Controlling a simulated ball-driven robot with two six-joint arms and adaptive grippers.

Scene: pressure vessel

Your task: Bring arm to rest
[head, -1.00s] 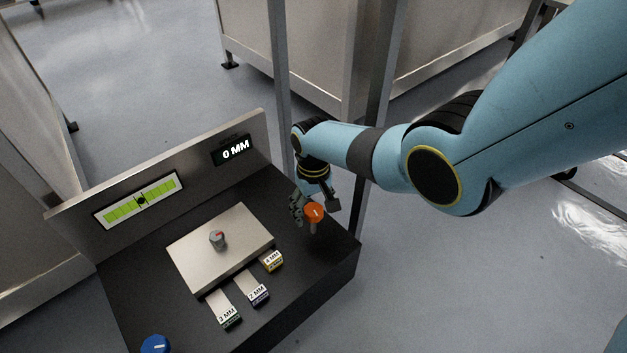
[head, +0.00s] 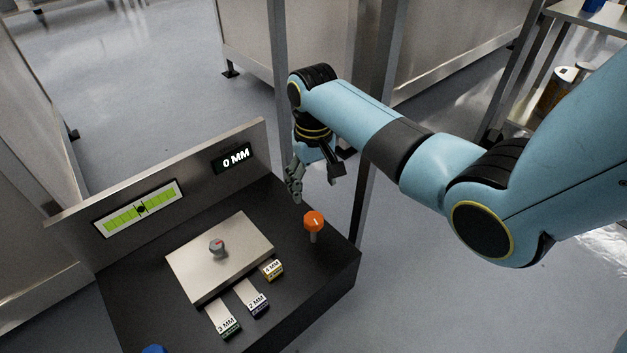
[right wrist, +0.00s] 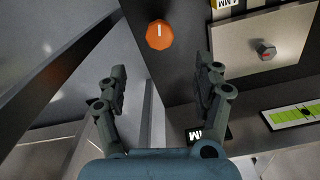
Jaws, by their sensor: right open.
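My right gripper (head: 315,183) is open and empty in the head view. It hangs above the back right part of the dark console (head: 190,315), apart from the orange knob (head: 313,221). In the right wrist view the two fingers (right wrist: 160,85) stand wide apart with nothing between them, and the orange knob (right wrist: 160,34) shows beyond them. My right arm comes in from the right side of the head view. My left gripper is not in view.
The console carries a pale plate with a small grey knob (head: 217,247), labelled tabs (head: 257,302), a green gauge (head: 140,208) and a "0 MM" display (head: 236,158). A blue knob (head: 154,350) is cut off below. A metal post (head: 372,130) stands close behind my right arm.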

